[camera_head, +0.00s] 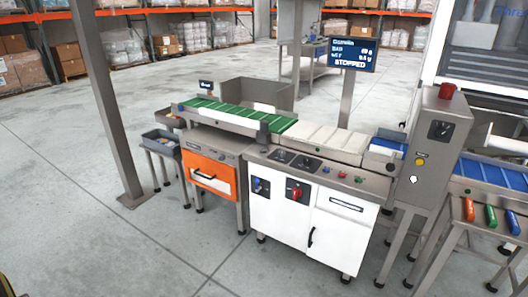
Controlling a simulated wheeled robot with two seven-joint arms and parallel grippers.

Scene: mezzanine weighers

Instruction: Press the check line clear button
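Neither of my grippers shows in the head view. The check line is a conveyor with a green belt (235,113) and a white weighing section (320,138), above a white cabinet (280,212). A grey upright control box (437,130) at the right carries a yellow button (419,162) and a small white one (413,180). I cannot read any label, so I cannot tell which is the clear button. The display (352,54) reads "STOPPED".
An orange-fronted cabinet (208,170) and a stand with grey bins (160,140) stand left of the white cabinet. A grey post (108,95) rises at the left. A blue-belted conveyor (490,170) is at the right. The floor in front is clear.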

